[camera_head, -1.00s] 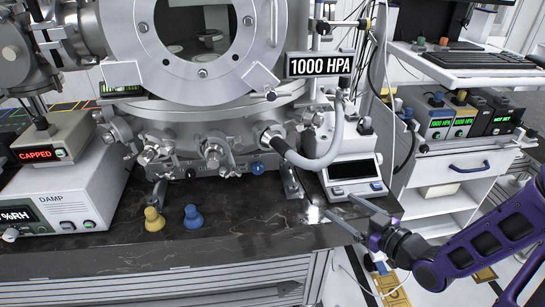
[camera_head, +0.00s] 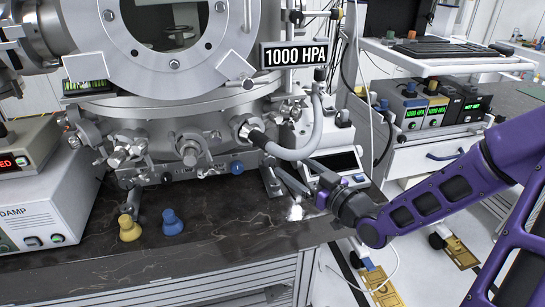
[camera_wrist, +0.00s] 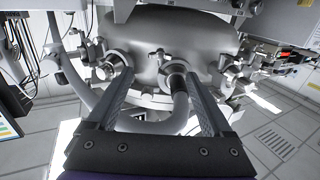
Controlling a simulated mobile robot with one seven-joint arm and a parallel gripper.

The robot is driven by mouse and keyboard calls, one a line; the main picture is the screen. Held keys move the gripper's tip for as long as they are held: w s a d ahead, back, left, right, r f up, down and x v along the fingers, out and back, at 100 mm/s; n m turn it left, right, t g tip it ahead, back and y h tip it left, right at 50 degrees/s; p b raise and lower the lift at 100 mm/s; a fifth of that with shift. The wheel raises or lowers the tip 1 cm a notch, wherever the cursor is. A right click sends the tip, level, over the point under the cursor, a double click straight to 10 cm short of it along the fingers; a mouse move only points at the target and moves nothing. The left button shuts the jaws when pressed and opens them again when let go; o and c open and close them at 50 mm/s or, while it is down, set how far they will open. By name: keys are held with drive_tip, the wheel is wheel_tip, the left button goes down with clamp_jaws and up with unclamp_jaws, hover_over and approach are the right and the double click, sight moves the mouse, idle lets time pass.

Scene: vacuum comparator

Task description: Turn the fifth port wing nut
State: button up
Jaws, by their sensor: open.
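The round metal chamber has several ports with clamps along its lower flange. In the head view, a left port (camera_head: 118,152) and a middle port (camera_head: 190,148) carry small wing-shaped clamp parts. A port with a thick grey hose (camera_head: 285,153) sits right of them. My gripper (camera_head: 290,172) is open and empty, low at the right of the chamber beside the hose. In the wrist view, my gripper's fingers (camera_wrist: 160,88) point at the chamber, with the hose port (camera_wrist: 176,68) and hose between or beyond them. A small wing-like part (camera_wrist: 157,54) shows above. I cannot tell which is the fifth port wing nut.
A yellow knob (camera_head: 129,229) and a blue knob (camera_head: 172,223) stand on the dark bench (camera_head: 225,225). A white display device (camera_head: 335,160) stands close behind my gripper. A damp unit (camera_head: 45,205) is at left. The bench front is mostly clear.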

sight(273, 152)
drive_tip(key=x, duration=0.9)
drive_tip(key=shift+b, duration=0.35)
clamp_jaws()
